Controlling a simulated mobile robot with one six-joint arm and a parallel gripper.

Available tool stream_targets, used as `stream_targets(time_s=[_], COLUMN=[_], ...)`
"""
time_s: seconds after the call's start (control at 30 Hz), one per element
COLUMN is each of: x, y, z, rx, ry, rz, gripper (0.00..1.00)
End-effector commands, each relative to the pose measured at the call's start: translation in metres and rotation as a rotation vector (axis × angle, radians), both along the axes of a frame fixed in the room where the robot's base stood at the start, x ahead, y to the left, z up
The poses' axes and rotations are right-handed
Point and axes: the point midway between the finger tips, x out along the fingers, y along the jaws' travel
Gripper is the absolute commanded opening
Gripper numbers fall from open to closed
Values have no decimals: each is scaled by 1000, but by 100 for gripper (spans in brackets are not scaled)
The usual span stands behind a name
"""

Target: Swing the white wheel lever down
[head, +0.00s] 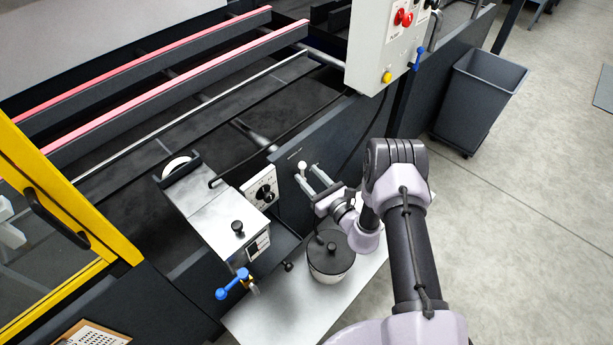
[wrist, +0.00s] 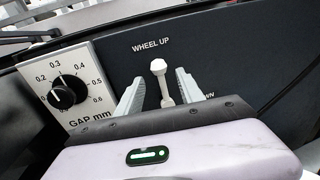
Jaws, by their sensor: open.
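The white wheel lever (wrist: 160,80) stands up from the dark panel under the "WHEEL UP" label, its knob at the top. My gripper (wrist: 158,92) is open, with one finger on each side of the lever in the wrist view; I cannot tell whether either finger touches it. In the head view the lever's white knob (head: 302,165) shows by the fingertips of my gripper (head: 316,180). The lever's base is hidden behind the gripper body, and a lower label is mostly covered by the right finger.
A gap dial (wrist: 63,97) sits left of the lever. A lidded pot (head: 330,262) stands on the metal shelf below my wrist. A blue-handled valve (head: 232,284) is at lower left. A control box (head: 388,45) hangs above, and a grey bin (head: 478,100) stands at right.

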Motion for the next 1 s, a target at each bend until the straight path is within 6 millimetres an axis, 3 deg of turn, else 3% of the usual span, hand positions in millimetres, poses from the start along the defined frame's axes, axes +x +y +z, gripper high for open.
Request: stream_targets(time_s=[0.13,0.4,0.43,0.67,1.0], x=[12,15,15,15,15], y=[9,10,10,10,10], z=[-1,1,1,0,0], rx=[1,1,1,1,0], ry=[0,1,1,1,1], rz=[0,0,0,0,0], gripper=[45,45,43,0,0])
